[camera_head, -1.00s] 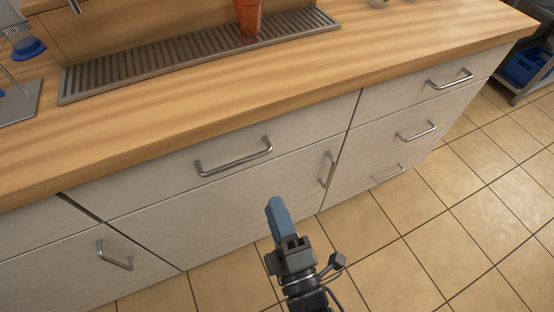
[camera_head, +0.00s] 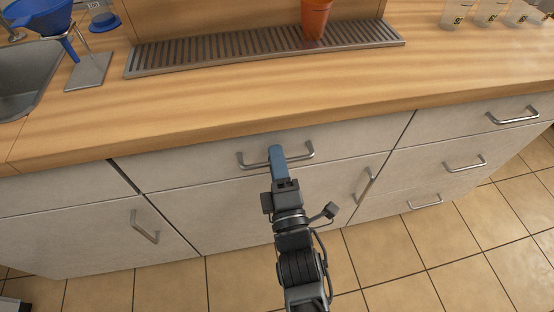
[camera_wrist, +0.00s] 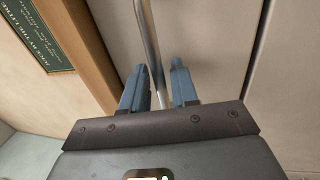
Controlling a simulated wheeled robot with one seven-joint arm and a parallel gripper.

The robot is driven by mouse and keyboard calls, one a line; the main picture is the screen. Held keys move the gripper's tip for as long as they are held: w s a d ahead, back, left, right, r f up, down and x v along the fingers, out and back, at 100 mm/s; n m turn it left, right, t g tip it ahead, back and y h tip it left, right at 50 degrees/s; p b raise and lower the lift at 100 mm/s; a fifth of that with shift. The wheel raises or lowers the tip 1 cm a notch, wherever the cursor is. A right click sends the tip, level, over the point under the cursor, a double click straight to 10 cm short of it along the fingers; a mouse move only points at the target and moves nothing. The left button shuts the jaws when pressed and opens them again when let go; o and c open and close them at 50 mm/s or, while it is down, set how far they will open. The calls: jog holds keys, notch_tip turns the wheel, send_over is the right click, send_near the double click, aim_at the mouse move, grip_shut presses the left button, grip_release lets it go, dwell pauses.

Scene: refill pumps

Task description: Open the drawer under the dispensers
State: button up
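The drawer (camera_head: 200,172) under the drip tray has a pale grey front and looks shut. Its metal bar handle (camera_head: 304,156) runs along the front, and the middle of it is hidden behind my gripper. My gripper (camera_head: 276,153), with blue fingers, is at the middle of this handle. In the wrist view the fingers of my gripper (camera_wrist: 159,72) stand apart. The handle bar (camera_wrist: 150,40) runs between them, with gaps visible at the sides. The dispensers themselves are not clearly in view.
An orange cup (camera_head: 316,18) stands on the slatted drip tray (camera_head: 220,51) on the wooden counter (camera_head: 190,105). Other handled fronts flank the drawer, with a vertical handle (camera_head: 363,186) below right. A sink (camera_head: 28,78) is at the left. Tiled floor is clear at the right.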

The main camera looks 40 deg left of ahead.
grip_shut()
dwell(0.6)
jog(key=r+p+v, duration=0.1)
jog(key=r+v, duration=0.1)
jog(key=v, duration=1.2)
jog(key=d+r+p+v, duration=0.1)
jog(key=r+p+v, duration=0.1)
jog(key=v, duration=1.2)
jog(key=shift+s+r, duration=0.4)
jog(key=shift+r, duration=0.15)
jog(key=shift+d, duration=0.1)
grip_release()
